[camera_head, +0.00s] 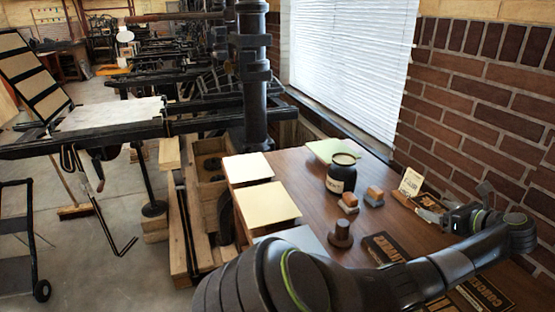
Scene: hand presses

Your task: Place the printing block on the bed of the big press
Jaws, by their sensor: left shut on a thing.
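My left arm reaches in from the bottom and across to the right side of the table. Its gripper (441,211) is at the far right of the table, near the brick wall. It is shut on a small dark and tan block (426,203), which looks like a printing block; the arm and fingers partly hide it. The block is at or close to the tabletop, and I cannot tell whether it touches. The big press (255,85) is a black iron frame at the left and centre. A pale sheet (110,114) lies on its flat part. My right gripper is not in view.
The wooden table (300,180) holds paper stacks (268,204), a dark jar (341,174), small two-tone blocks (373,197), a brown knobbed piece (341,236), a lettered dark block (382,247) and a small card (411,182). Floor is open at left; a cart (20,235) stands there.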

